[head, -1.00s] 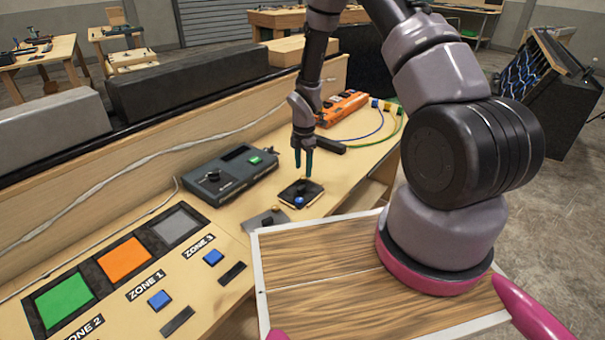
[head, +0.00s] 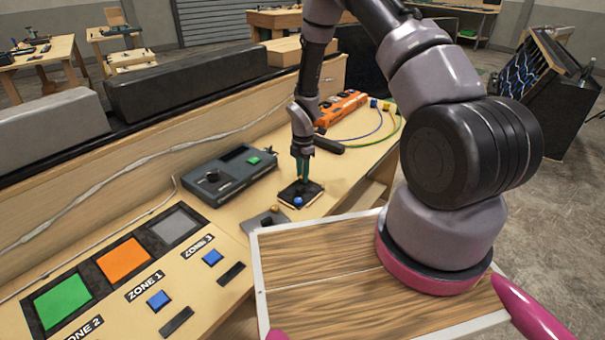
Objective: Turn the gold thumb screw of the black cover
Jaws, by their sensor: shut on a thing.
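The black cover (head: 287,194) is a small dark square plate on the bench, with a blue knob (head: 298,202) near its front corner. My gripper (head: 302,178) points straight down at the cover's far part, its teal fingers close together. It is shut on the small gold thumb screw, which the fingertips hide almost wholly. How deep the fingers sit around the screw is too small to tell.
A grey plate (head: 256,224) with a small gold knob (head: 274,209) lies just left of the cover. Behind it stands a dark grey console box (head: 226,173). An orange power strip (head: 342,107) with cables lies farther back. Coloured zone pads (head: 124,260) are at front left.

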